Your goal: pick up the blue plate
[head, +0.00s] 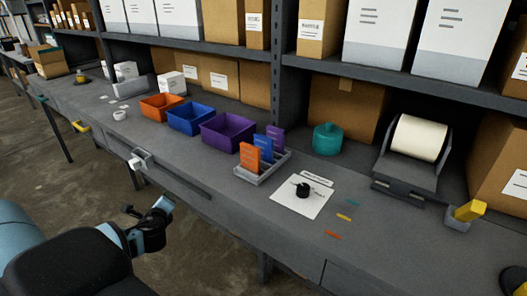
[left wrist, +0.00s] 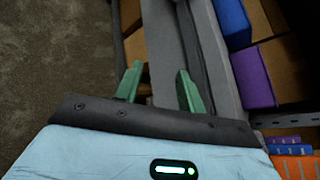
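The blue plate (head: 263,149) stands upright in a grey rack (head: 249,178) on the bench, between an orange plate (head: 250,157) and a purple plate (head: 276,139). The left wrist view shows the blue plate (left wrist: 290,151) at the lower right, partly cut off by my gripper body. My left gripper (head: 150,222) is in front of the bench's front edge, left of the rack and apart from it. In the left wrist view, its green fingers (left wrist: 160,88) are spread with nothing between them. My right gripper is not in view.
Orange (head: 162,106), blue (head: 191,118) and purple (head: 228,131) bins stand left of the rack. Right of it lie a white sheet (head: 301,198) with a black knob-like thing and small coloured strips. A teal canister (head: 328,139) stands behind. A shelf (head: 275,62) overhangs the bench's back.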

